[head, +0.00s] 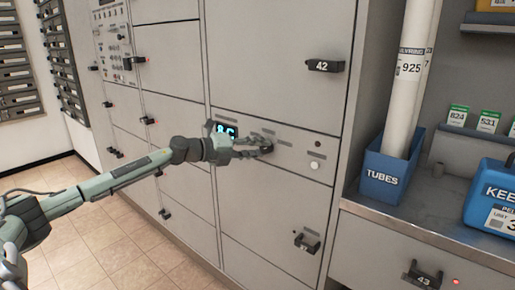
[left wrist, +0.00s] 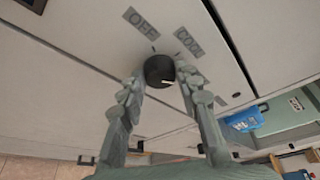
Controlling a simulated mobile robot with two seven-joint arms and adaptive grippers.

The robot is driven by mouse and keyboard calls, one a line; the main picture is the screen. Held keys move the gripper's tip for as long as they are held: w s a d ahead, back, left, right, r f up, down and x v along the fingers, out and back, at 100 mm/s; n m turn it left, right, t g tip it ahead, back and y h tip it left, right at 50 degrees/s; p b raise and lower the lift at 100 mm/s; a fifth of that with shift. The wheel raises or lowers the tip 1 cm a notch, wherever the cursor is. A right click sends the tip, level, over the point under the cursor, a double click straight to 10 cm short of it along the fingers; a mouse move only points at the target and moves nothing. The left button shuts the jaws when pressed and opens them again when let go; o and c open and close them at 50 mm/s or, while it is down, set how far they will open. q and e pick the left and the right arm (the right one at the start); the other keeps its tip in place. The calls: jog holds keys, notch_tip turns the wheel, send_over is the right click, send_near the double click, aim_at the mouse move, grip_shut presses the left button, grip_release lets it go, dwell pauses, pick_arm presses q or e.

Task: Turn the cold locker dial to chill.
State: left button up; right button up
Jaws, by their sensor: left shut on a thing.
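The cold locker dial (left wrist: 159,70) is a round black knob on a light grey panel, with a short pale mark on its lower right in the left wrist view. Grey labels reading OFF (left wrist: 140,22) and COOL (left wrist: 187,41) sit above it there. No label reading CHILL can be made out. My left gripper (left wrist: 160,82) has its two fingers on either side of the knob, closed on it. In the head view my left gripper (head: 262,148) reaches the panel and mostly covers the dial. My right gripper is not in view.
Locker door 42 (head: 270,60) is above. A blue TUBES bin (head: 388,178) and a blue case (head: 492,195) stand on the counter at right.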

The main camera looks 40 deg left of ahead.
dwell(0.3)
pick_arm(q)
jog(key=o, duration=1.2)
jog(key=shift+c, duration=0.2)
jog(key=v, duration=1.2)
